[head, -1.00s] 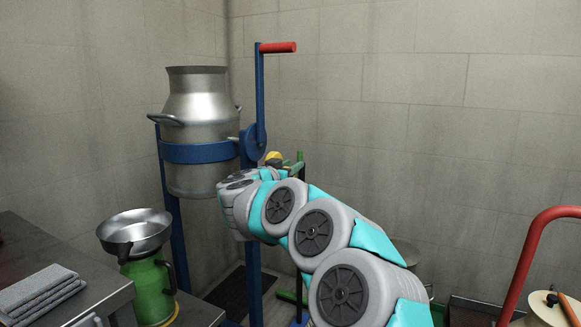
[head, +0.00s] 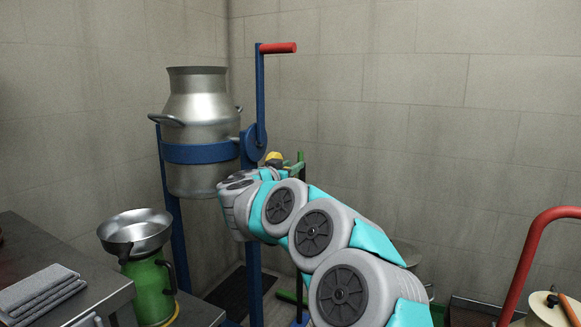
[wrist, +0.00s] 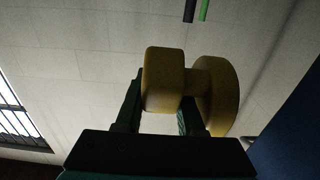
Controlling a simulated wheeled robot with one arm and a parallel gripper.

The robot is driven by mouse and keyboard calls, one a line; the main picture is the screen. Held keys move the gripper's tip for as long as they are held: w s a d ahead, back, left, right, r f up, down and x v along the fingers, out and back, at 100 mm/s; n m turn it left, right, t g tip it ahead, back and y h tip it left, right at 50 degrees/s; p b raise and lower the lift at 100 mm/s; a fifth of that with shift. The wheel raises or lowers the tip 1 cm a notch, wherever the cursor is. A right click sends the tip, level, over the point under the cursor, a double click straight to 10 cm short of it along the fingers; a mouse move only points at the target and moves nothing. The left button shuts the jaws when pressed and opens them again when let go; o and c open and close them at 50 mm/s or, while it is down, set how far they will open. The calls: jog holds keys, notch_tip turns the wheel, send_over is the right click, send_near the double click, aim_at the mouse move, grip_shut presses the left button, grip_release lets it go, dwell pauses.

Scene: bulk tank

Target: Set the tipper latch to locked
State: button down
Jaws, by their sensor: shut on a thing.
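The yellow latch knob (head: 273,156) shows just above the end of my arm in the head view, beside the blue tipper frame (head: 259,90). In the wrist view the yellow knob (wrist: 163,80) has a short neck and a wider round end on the right. My gripper (wrist: 161,95) is shut on the knob, with one dark green finger at its left and the other near the neck. In the head view my wrist hides the fingers and the latch's mount. A steel milk can (head: 200,125) stands upright in the blue cradle. I cannot read the latch's position.
A red-handled lever (head: 278,47) rises above the frame. A steel bowl (head: 136,232) sits on a green can (head: 150,285) at left, by a counter with folded cloths (head: 40,290). A red tube rail (head: 530,250) stands at right. A green stand is behind my arm.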

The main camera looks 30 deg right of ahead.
jog(key=shift+a+r, duration=0.1)
jog(key=c, duration=0.9)
grip_release()
jog(key=shift+w, duration=0.1)
jog(key=shift+o, duration=1.4)
jog(key=shift+w+f, duration=0.15)
jog(key=shift+f, duration=0.05)
jog(key=shift+o, duration=0.5)
jog(key=shift+r, duration=0.1)
jog(key=v, duration=0.8)
